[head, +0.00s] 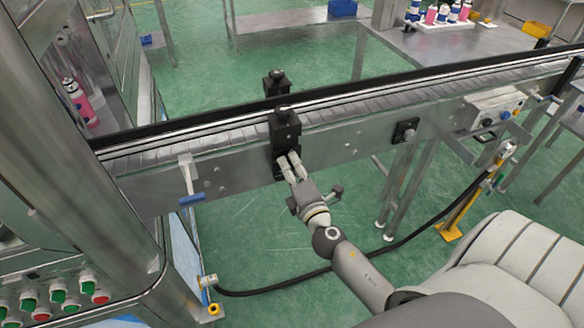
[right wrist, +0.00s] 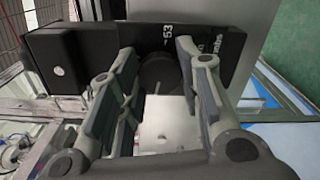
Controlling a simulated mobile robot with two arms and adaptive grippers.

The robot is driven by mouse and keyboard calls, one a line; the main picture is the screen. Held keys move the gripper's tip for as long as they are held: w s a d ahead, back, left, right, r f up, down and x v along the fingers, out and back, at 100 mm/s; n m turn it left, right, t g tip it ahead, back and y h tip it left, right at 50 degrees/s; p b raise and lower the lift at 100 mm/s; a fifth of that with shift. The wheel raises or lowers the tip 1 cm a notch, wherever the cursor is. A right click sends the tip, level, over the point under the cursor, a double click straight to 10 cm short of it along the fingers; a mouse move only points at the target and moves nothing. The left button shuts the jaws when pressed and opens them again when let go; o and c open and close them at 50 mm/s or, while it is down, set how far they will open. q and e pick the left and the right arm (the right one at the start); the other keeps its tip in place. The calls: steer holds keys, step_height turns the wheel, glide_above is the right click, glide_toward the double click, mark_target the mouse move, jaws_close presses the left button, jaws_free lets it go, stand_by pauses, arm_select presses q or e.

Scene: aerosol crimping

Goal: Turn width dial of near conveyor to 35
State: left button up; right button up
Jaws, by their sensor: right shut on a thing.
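The near conveyor (head: 235,160) runs across the head view. A black width-adjuster block (head: 285,128) is fixed to its near side rail. My right gripper (head: 289,160) reaches the lower front of this block. In the right wrist view, the fingers of my right gripper (right wrist: 160,72) stand on both sides of a round black width dial (right wrist: 158,74) and are shut on it. The block's face beside the dial shows white digits that look like 53 (right wrist: 166,35). The dial is hidden by the fingers in the head view. My left gripper is not in view.
A blue-handled lever (head: 190,188) sticks out from the conveyor side at left. A smaller black fitting (head: 405,130) and a control box (head: 492,110) are to the right. A black cable (head: 300,277) lies on the green floor. A button panel (head: 60,296) is at lower left.

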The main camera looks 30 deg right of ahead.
steer(key=shift+f, duration=0.1)
stand_by(0.5)
steer(key=o, duration=1)
steer(key=v, duration=1.2)
